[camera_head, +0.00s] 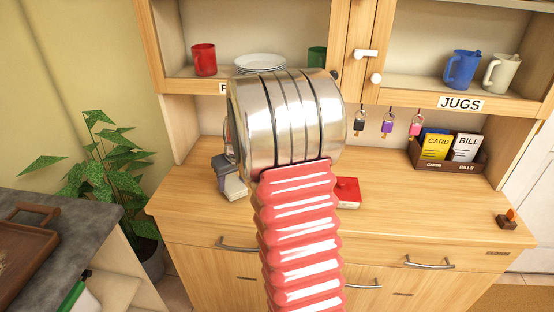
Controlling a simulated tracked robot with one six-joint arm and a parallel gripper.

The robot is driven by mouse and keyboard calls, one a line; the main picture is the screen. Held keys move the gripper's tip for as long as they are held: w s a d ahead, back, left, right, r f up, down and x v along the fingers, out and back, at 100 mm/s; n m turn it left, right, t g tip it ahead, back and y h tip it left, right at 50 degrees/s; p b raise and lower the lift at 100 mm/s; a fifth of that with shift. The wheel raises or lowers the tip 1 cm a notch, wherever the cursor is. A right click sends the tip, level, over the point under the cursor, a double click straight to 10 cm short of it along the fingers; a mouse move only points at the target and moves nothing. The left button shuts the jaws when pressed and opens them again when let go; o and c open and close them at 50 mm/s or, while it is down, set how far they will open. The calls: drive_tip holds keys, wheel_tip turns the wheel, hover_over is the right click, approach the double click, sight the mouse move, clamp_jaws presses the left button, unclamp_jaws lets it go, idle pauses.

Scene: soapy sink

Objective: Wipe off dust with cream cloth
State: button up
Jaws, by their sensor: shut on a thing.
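My arm, with its red ribbed sleeve and silver drum, fills the middle of the view and hides much of what lies behind it. Past its left side a small grey part shows, which looks like my gripper (222,166). Just below it is a pale, blocky piece, apparently the cream cloth (235,188), low over the left part of the wooden counter (400,205). The gripper seems shut on the cloth; its fingertips are mostly hidden. Whether the cloth touches the counter is unclear. I cannot make out any dust on the visible counter.
A red box (347,191) lies right of my arm. A card-and-bill holder (447,154) stands at the back right, and a small dark block (507,220) near the right end. Keys (388,124) hang above. A plant (110,165) stands left. The counter's right-centre is clear.

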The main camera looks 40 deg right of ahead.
drive_tip(key=shift+a+r, duration=0.1)
drive_tip(key=shift+r, duration=0.7)
drive_tip(key=shift+w+r, duration=0.15)
drive_tip(key=shift+r, duration=2.5)
